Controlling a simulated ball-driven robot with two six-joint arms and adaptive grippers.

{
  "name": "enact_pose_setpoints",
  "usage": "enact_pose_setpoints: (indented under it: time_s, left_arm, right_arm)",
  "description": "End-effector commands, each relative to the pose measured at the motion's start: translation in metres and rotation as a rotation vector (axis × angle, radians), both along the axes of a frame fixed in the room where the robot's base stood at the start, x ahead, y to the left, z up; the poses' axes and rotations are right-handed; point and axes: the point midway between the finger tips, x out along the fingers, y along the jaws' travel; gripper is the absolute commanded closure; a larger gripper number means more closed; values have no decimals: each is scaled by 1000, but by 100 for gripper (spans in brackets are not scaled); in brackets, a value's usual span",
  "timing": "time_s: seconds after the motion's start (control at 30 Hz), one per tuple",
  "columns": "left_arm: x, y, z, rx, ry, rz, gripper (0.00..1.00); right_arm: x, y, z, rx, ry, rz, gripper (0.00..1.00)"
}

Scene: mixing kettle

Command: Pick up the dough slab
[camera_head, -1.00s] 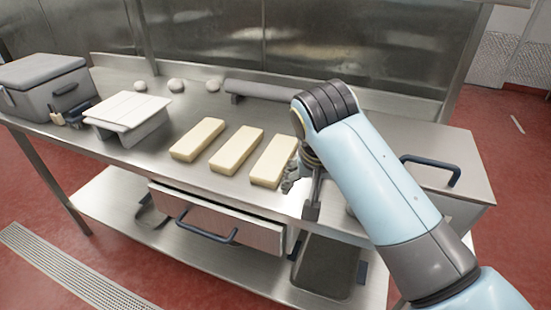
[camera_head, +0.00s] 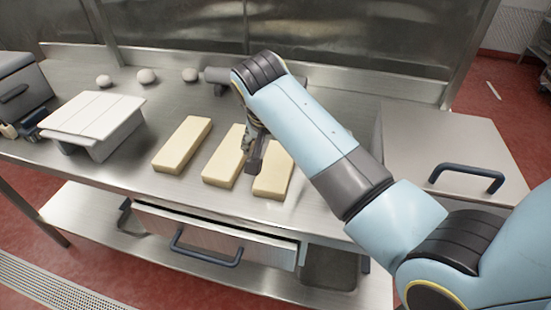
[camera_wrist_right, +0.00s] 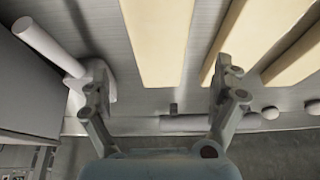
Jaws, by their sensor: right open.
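Three pale yellow dough slabs lie side by side on the steel table: a left one (camera_head: 182,145), a middle one (camera_head: 222,162) and a right one (camera_head: 273,178). My right gripper (camera_head: 254,160) is over the middle and right slabs and covers part of them. In the right wrist view, my right gripper (camera_wrist_right: 158,90) has its fingers wide apart with nothing held. There, the right slab (camera_wrist_right: 157,40) reaches into the space between the fingers, with the middle slab (camera_wrist_right: 238,35) beside one finger. Whether the fingers touch a slab I cannot tell. My left gripper is not in view.
A white slatted stand (camera_head: 95,118) is at the left, with several round balls (camera_head: 147,76) and a grey roller (camera_head: 215,77) behind. A handled steel cabinet (camera_head: 450,140) is at the right. A white cylindrical tool (camera_wrist_right: 48,45) shows in the wrist view. A drawer (camera_head: 215,235) sits below.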

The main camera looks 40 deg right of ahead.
Motion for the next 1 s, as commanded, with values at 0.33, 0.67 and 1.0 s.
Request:
enact_pose_setpoints:
  time_s: [0.33,0.67,1.0]
  left_arm:
    - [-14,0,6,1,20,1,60]
    - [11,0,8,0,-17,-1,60]
    - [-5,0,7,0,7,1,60]
  right_arm:
    - [10,-13,-34,-1,2,0,4]
    - [17,-22,-63,1,-2,0,4]
    - [17,-21,-62,1,-1,1,30]
